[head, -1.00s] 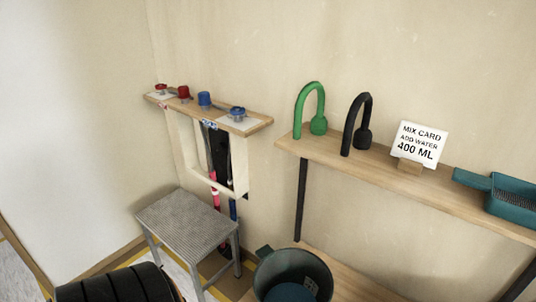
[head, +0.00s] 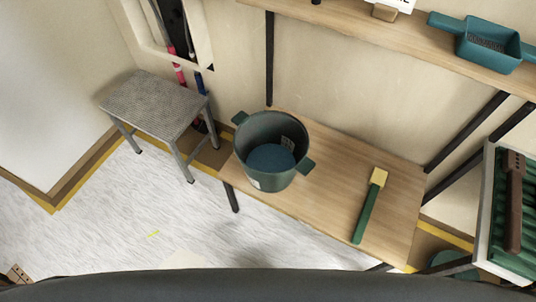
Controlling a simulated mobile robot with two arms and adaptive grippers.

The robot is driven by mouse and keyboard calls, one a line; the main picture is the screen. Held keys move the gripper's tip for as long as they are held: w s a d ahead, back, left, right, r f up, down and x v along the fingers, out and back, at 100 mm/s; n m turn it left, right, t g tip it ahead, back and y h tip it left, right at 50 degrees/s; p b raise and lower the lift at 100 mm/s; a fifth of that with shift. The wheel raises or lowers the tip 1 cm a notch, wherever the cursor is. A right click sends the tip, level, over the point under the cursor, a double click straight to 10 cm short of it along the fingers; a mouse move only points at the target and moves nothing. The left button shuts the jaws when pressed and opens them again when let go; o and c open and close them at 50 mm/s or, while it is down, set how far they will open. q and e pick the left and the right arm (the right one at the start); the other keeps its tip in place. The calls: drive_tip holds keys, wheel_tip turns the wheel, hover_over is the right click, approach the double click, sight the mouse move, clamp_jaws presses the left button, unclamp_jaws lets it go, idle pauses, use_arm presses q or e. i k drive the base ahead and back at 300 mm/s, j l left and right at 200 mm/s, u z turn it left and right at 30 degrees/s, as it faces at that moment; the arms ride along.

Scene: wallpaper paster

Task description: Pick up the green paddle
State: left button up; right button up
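The green paddle (head: 366,211) lies flat on the low wooden table, to the right of a dark green bucket. It has a long green shaft and a pale yellow block at its far end. The paddle's whole length shows and nothing covers it. Neither of my grippers is in the head view.
The bucket (head: 270,150) stands on the low table (head: 325,207). A shelf (head: 345,18) with a teal tray (head: 488,45) runs above it. A grey step stool (head: 160,105) stands at left. A crate (head: 483,220) holding a brown bar is at right.

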sight(377, 181)
drive_tip(key=z, duration=1.3)
